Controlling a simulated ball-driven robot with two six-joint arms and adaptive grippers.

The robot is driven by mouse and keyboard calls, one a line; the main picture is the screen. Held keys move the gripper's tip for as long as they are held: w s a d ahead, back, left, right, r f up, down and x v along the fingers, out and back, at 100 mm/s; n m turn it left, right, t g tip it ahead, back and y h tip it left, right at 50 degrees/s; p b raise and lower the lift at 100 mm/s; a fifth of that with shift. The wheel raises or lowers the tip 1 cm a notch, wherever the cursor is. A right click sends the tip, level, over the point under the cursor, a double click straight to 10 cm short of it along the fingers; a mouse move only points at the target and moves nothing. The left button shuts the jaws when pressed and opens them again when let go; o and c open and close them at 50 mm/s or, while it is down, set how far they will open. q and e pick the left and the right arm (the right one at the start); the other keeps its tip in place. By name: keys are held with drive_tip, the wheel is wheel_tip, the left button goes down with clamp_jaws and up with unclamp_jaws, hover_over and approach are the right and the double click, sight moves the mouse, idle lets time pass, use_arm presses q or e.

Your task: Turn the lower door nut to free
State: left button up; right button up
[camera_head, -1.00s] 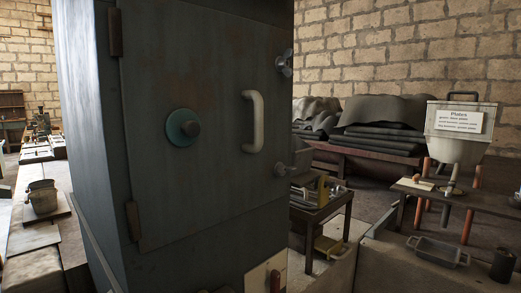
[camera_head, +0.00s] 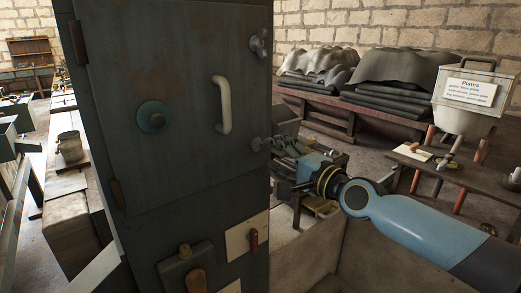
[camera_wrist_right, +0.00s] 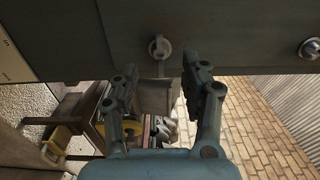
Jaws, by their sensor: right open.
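The grey cabinet door (camera_head: 175,90) is closed, with a white handle (camera_head: 224,105). The lower door nut (camera_head: 258,144) sits on the door's right edge; in the right wrist view the lower nut (camera_wrist_right: 159,47) is a winged metal knob on a stem. The upper door nut (camera_head: 259,43) sits above it and shows at the right of the wrist view (camera_wrist_right: 309,48). My right gripper (camera_head: 280,168) is just right of and below the lower nut. In the wrist view its open fingers (camera_wrist_right: 161,80) straddle the nut's line, with the nut beyond the tips. My left gripper is out of view.
A round teal knob (camera_head: 152,117) is on the door. Below are a dark box with a lever (camera_head: 188,265) and a light plate with a red-brown handle (camera_head: 247,238). A low table with a labelled bin (camera_head: 466,100) stands at right. Draped stacks (camera_head: 385,97) line the wall.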

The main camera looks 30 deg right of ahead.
sight(261, 146)
drive_tip(key=w+b, duration=0.1)
drive_tip(key=w, duration=0.3)
drive_tip(key=shift+w+f, duration=0.1)
drive_tip(key=shift+w+a, duration=0.15)
drive_tip(key=shift+w, duration=0.35)
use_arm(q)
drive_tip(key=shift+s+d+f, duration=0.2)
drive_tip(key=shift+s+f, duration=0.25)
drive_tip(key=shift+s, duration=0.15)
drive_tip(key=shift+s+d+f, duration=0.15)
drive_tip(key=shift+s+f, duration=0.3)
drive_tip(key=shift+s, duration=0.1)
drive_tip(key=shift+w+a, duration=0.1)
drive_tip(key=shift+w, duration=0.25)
use_arm(e)
clamp_jaws()
